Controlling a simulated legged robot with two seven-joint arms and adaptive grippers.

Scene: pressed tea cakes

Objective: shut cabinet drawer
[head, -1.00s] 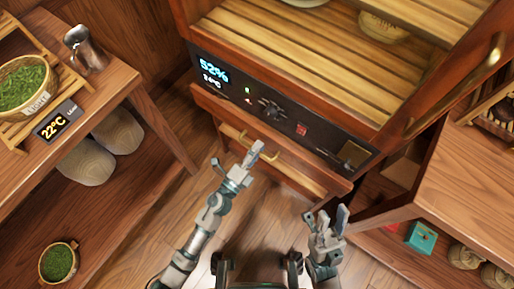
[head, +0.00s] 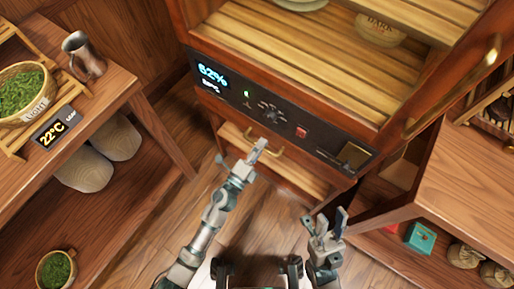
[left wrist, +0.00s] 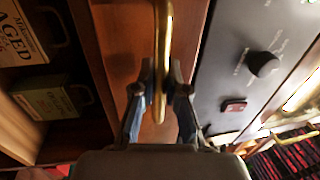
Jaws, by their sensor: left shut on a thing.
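The cabinet drawer (head: 300,167) is a long wooden front below the control panel of the wooden cabinet. Its brass handle (head: 277,153) is partly hidden by my left gripper (head: 257,150). In the left wrist view the fingers of my left gripper (left wrist: 163,88) are shut around the handle (left wrist: 163,40), against the drawer front (left wrist: 127,35). The drawer front sits close to the panel; I cannot tell whether it is fully flush. My right gripper (head: 325,218) is open and empty, low and to the right, apart from the drawer.
The control panel (head: 235,90) has a lit display, knob and red switch. A wooden table (head: 105,78) with a tea basket (head: 28,90) stands left. A wooden counter (head: 475,190) stands right, with a teal box (head: 420,237) below. Boxes (left wrist: 50,98) show beside the drawer front.

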